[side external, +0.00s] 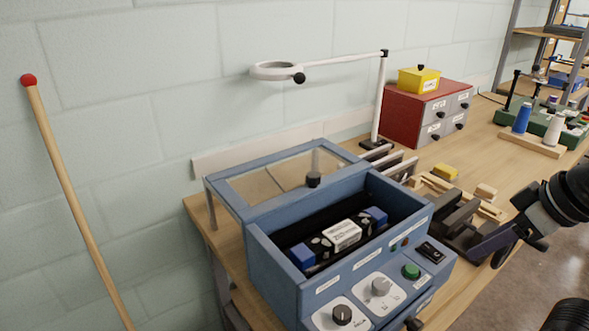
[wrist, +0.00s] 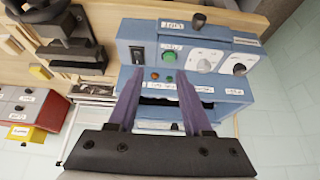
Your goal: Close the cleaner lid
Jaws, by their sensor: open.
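The blue cleaner (side external: 262,265) stands on the bench with its top open. Its lid (side external: 222,198), a blue frame around a clear window, is swung back toward the wall, and a black knob (side external: 313,180) shows at its near edge. Inside the cleaner lies a dark part with blue ends and a white label (side external: 342,234). My gripper (side external: 487,248) is right of the cleaner, apart from the lid. In the wrist view my gripper (wrist: 160,76) has its purple fingers spread and empty, with the cleaner's control panel (wrist: 185,57) beyond them. The lid is not clearly visible there.
Knobs and a green button (side external: 411,271) cover the cleaner's front panel. A magnifier on a post (side external: 380,100) reaches over the bench behind. A red drawer box (side external: 405,113) stands farther back. Dark and wooden fixtures (side external: 455,215) lie between my gripper and the cleaner.

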